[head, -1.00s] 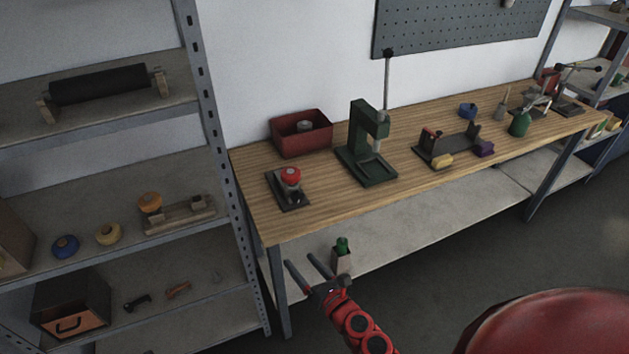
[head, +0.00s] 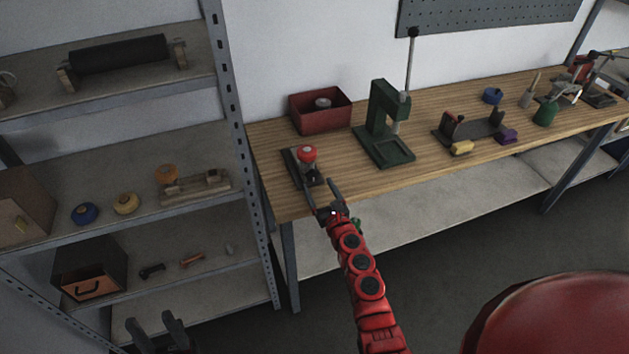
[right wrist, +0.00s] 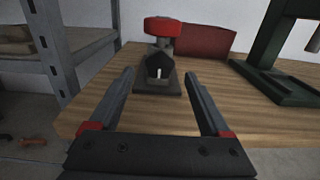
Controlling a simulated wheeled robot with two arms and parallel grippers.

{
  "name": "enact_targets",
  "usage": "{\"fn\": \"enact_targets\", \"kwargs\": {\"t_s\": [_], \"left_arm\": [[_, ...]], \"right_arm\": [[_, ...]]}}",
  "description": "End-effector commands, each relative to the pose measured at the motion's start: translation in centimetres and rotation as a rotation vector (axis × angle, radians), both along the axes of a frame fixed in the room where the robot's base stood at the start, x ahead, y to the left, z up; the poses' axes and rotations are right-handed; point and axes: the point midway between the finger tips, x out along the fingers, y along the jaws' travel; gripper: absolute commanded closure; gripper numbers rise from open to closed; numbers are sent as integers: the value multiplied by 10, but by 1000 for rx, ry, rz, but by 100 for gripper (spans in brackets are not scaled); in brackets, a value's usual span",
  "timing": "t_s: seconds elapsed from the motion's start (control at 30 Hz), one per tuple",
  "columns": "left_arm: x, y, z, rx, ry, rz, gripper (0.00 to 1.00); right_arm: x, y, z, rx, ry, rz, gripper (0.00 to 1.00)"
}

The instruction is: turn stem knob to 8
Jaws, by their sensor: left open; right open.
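The stem knob (head: 307,153) is a round red cap on a dark upright body with a dark base plate, near the left front of the wooden workbench. In the right wrist view the red knob (right wrist: 162,27) stands beyond the fingertips, above a dark housing (right wrist: 160,68) with a small white mark. No numbers can be read. My right gripper (head: 320,186) is open and empty at the bench's front edge, just short of the knob and apart from it. My left gripper (head: 154,322) is open and empty, low at the bottom left, in front of the shelf rack.
A red bin (head: 320,118) stands behind the knob and a green press (head: 384,130) to its right. A grey shelf rack (head: 228,100) is close on the left. The bench top (head: 350,178) between knob and press is clear.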

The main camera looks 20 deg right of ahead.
Motion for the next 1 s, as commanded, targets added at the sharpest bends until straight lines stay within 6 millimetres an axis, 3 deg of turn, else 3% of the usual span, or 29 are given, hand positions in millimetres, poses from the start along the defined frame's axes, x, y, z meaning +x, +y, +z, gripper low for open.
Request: {"fn": "enact_targets", "kwargs": {"t_s": [0.23,0.63,1.0], "left_arm": [[0,0,-10,0,0,0,50],[0,0,-10,0,0,0,50],[0,0,-10,0,0,0,50]], "right_arm": [[32,1,-1,3,0,0,19],[39,2,0,0,1,2,19],[39,2,0,0,1,2,84]]}}
